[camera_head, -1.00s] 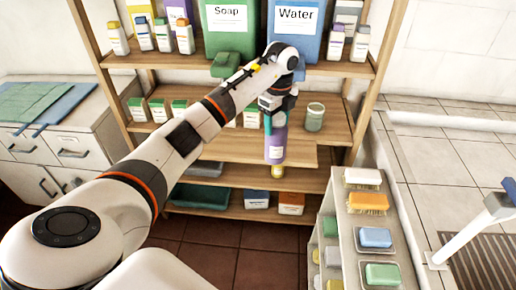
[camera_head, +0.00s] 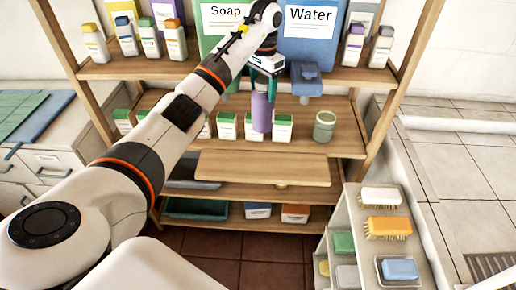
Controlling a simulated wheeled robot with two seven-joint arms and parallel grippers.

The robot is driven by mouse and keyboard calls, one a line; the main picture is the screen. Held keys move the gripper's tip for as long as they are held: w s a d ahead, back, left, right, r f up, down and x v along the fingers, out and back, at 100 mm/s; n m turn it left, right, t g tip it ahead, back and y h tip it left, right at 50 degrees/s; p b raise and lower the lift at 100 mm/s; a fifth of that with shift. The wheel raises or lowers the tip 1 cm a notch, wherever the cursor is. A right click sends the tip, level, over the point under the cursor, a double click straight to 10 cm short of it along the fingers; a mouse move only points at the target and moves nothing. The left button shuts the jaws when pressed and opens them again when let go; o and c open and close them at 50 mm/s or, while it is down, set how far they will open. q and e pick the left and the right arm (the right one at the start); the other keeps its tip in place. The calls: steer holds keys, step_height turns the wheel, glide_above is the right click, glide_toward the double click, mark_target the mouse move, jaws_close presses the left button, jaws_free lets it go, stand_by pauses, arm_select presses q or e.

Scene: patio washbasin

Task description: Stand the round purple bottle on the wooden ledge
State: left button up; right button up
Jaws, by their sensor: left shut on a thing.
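The round purple bottle (camera_head: 261,113) hangs upright from my left gripper (camera_head: 264,86), whose teal fingers are shut around its top. In the head view its base shows against the middle shelf, between white boxes with green tops. I cannot tell whether the base touches wood. The wooden ledge (camera_head: 262,168) is a bare flat board sticking out in front of the middle shelf, below the bottle in the picture. My right gripper is not in view.
White boxes (camera_head: 227,126) flank the bottle, and a green jar (camera_head: 324,126) stands to its right. Above are the blue Water dispenser (camera_head: 308,42) with its tap (camera_head: 306,80) and the green Soap dispenser (camera_head: 216,35). A brush rack (camera_head: 352,225) stands at lower right.

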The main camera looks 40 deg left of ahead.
mark_target(264, 125)
arm_select(q)
steer(key=f, duration=0.2)
steer(key=d+f, duration=0.1)
steer(key=f, duration=0.1)
steer(key=s+d+f+p, duration=0.1)
steer(key=f, duration=0.2)
steer(key=shift+s, duration=0.1)
steer(key=f, duration=0.3)
steer(key=shift+a+f+p, duration=0.35)
steer(key=shift+a+f, duration=0.05)
step_height(264, 125, down, 2)
steer(key=shift+f, duration=0.1)
steer(key=f, duration=0.3)
steer(key=shift+w+f+p, duration=0.2)
steer(key=shift+f+p, duration=0.1)
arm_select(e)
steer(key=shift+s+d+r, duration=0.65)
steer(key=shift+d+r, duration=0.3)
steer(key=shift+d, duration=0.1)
arm_select(q)
steer(key=shift+f, duration=0.15)
steer(key=o, duration=1.7)
steer(key=shift+c, duration=0.2)
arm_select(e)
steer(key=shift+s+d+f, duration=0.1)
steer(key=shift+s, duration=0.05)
